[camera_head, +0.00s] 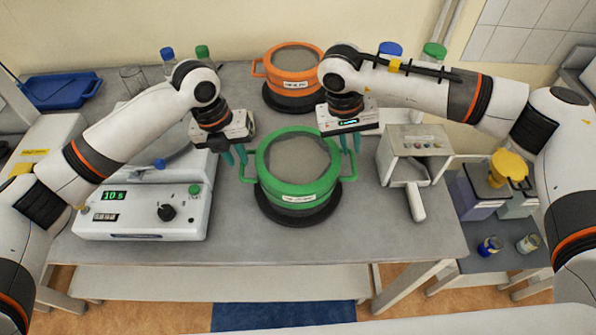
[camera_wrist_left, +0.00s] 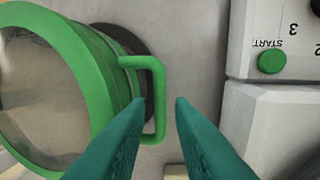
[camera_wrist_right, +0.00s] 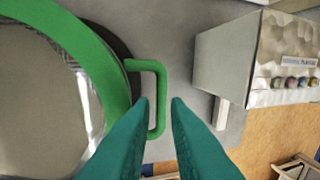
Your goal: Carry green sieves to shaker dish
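The green sieve stack (camera_head: 298,165) sits on a dark round base (camera_head: 300,218) in the middle of the grey table. It has a loop handle on each side and a grey mesh top. My left gripper (camera_head: 236,157) is open at the left handle; in the left wrist view the handle (camera_wrist_left: 158,100) shows close to the fingertips. My right gripper (camera_head: 350,142) is open at the right handle; in the right wrist view the handle (camera_wrist_right: 158,95) shows near its fingertips. I cannot tell whether either handle is between the fingers. The shaker (camera_head: 145,205) with a "10 s" display stands on the left.
An orange sieve stack (camera_head: 294,68) stands behind the green one on its own dark base. A grey box with a scoop-like front (camera_head: 418,150) stands right of the green sieves. A blue tray (camera_head: 62,90) lies at the back left. The table front is clear.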

